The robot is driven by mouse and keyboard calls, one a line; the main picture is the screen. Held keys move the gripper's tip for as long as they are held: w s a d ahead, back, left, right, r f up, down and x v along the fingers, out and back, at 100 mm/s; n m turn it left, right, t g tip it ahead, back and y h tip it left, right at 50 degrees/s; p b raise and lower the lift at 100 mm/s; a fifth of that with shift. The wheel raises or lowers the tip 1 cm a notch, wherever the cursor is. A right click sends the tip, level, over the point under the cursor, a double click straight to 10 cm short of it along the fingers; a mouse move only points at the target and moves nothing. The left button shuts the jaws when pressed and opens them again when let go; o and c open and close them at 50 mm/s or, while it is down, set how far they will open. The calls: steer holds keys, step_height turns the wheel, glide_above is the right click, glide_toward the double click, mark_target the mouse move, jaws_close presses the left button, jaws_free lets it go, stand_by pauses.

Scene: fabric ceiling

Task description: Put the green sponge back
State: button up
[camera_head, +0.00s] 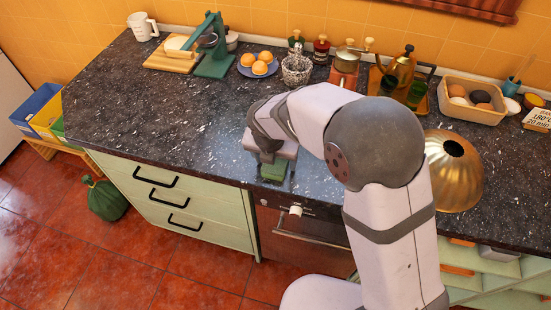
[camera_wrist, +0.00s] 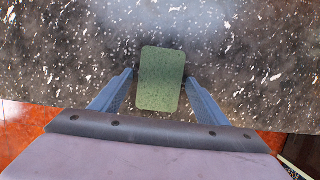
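The green sponge (camera_head: 274,171) is at the front edge of the dark speckled counter (camera_head: 180,120), left of the arm. In the wrist view the sponge (camera_wrist: 161,80) is a flat green rectangle with rounded corners, between the two blue-grey fingers. My gripper (camera_wrist: 160,78) is open, one finger on each side of the sponge, with a narrow gap showing on both sides. In the head view my gripper (camera_head: 273,163) points down over the sponge, and the wrist hides part of it. I cannot tell how high the fingers are above the counter.
Along the back are a green press (camera_head: 213,50), a plate of oranges (camera_head: 258,65), a glass jar (camera_head: 296,68), bottles, a tray with a brass pot (camera_head: 400,70) and a basket (camera_head: 472,98). A brass dome (camera_head: 453,172) stands right of my arm.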

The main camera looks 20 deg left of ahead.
steer(key=b+v, duration=0.1)
steer(key=v, duration=1.1)
steer(key=shift+r, duration=0.15)
steer(key=s+d+f+m+g, duration=0.1)
steer(key=d+f+m, duration=0.2)
steer(key=d+m, duration=0.6)
steer(key=s+d+f+m+g, duration=0.1)
steer(key=s+d+f+m, duration=0.1)
steer(key=d+m, duration=0.7)
steer(key=s+d+f+m, duration=0.2)
steer(key=s+d+m, duration=0.2)
steer(key=m, duration=0.5)
steer(key=s+d+f+m+g, duration=0.1)
steer(key=s+d+f+m, duration=0.2)
steer(key=m, duration=0.6)
steer(key=s+d, duration=0.2)
steer(key=d, duration=0.1)
steer(key=shift+s+d, duration=0.3)
steer(key=shift+d, duration=0.05)
